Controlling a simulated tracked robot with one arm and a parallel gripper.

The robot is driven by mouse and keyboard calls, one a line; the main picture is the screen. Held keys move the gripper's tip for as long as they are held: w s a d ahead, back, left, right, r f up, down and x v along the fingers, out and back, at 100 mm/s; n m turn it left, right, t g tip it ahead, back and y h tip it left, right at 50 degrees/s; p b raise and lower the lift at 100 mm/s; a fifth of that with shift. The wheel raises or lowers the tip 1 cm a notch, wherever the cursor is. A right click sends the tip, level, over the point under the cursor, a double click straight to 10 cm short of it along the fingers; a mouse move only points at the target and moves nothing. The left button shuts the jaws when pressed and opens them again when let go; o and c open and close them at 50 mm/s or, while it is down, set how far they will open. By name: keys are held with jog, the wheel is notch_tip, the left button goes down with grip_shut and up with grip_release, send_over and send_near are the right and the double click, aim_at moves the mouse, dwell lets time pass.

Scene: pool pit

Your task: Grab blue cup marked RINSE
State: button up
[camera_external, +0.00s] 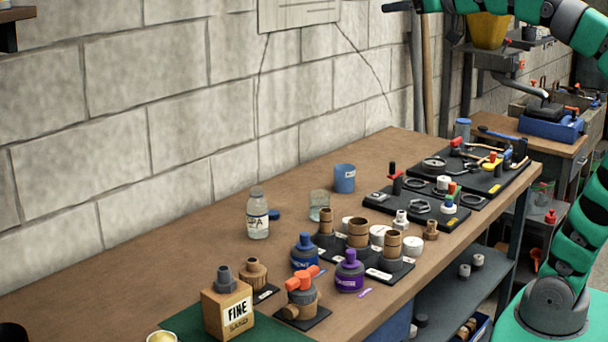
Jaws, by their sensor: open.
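A blue cup (345,179) stands upright on the workbench towards the wall, with a small white label on its side; the print is too small to read. My gripper (397,6) is at the top edge of the picture, dark and partly cut off. It is open, high above the bench and well apart from the cup, up and to its right. Nothing is seen in it.
A clear jar (320,205) stands close to the cup's left, with a labelled bottle (258,215) further left. A black fitting rack (366,258) is in front. Black tool trays (417,208) lie to the right. The bench (130,270) is clear at left.

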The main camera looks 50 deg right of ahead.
jog(key=w+d+f+m+g+h+b, duration=0.25)
jog(key=w+d+f+h, duration=0.2)
jog(key=w+f, duration=0.65)
jog(key=m+g+h+b, duration=0.5)
jog(key=m+g+h, duration=0.45)
jog(key=m, duration=0.35)
send_over(344, 179)
jog(key=w, duration=0.1)
notch_tip(344, 179, down, 34)
jog(key=y, duration=0.1)
jog(key=shift+w+a+f, duration=0.1)
jog(key=shift+f, duration=0.4)
notch_tip(344, 179, down, 7)
jog(key=shift+r+b, duration=0.1)
jog(key=shift+b, duration=0.65)
jog(key=shift+x, duration=2.55)
jog(key=shift+r, duration=0.1)
jog(key=c, duration=1.2)
